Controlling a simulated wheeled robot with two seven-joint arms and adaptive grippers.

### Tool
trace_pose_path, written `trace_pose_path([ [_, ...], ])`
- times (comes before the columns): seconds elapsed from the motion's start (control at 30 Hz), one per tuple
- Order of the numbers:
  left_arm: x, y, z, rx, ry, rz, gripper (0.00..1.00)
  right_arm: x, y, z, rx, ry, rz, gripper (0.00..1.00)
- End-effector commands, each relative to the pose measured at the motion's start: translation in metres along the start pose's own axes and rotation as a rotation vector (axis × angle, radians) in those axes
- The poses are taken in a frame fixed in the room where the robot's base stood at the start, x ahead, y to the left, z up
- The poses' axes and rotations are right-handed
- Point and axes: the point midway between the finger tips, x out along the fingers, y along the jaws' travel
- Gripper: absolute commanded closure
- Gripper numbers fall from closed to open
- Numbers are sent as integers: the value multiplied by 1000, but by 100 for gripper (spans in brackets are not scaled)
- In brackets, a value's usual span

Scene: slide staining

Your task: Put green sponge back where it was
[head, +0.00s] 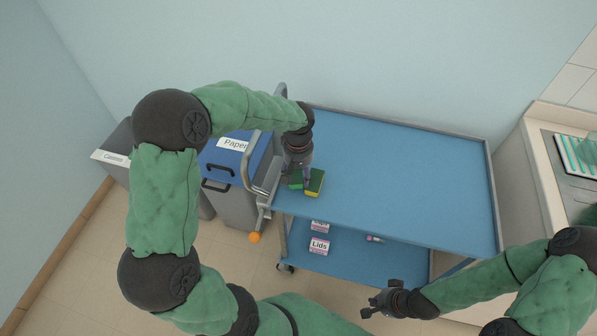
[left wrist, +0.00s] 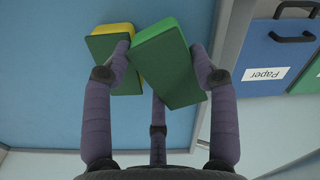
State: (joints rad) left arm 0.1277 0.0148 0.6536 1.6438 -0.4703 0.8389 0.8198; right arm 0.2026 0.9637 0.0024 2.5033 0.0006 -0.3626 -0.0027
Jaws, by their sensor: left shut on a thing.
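The green sponge (left wrist: 165,62) is between the fingers of my left gripper (left wrist: 168,75), which is shut on it. In the head view this gripper (head: 298,180) is over the left end of the blue trolley top (head: 400,185), with the green sponge (head: 294,180) partly hidden under it. A yellow sponge with a dark green pad (head: 315,183) is right beside it; it also shows in the left wrist view (left wrist: 113,50). I cannot tell whether the green sponge touches the trolley top. My right gripper (head: 376,304) is in front of the trolley, its fingers too small to judge.
Left of the trolley stand a bin with a blue lid labelled Paper (head: 236,144) and a grey bin (head: 120,145). The lower shelf (head: 350,258) holds small boxes, one labelled Lids (head: 319,246). A counter with a sink (head: 560,180) is at right. Most of the trolley top is clear.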

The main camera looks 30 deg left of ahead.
Motion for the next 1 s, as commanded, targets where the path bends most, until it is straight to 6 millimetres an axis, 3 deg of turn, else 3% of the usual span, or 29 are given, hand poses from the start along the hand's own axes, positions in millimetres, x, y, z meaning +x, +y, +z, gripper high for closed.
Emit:
trace_pose_path([
  [0.17,3,0,0,0,0,0,72,2,1,0,0,0,0,100],
  [0.2,3,0,0,0,0,0,38,2,1,0,0,0,0,100],
  [0.27,3,0,0,0,0,0,21,2,1,0,0,0,0,100],
  [0.3,3,0,0,0,0,0,17,2,0,0,0,0,0,100],
  [0.73,-3,0,0,0,1,1,17,-2,-1,0,0,0,0,100],
  [0.87,-20,1,-1,0,3,2,17,-10,-4,0,0,0,0,100],
  [1.0,-48,1,-1,0,3,2,17,-18,-7,1,0,0,0,100],
])
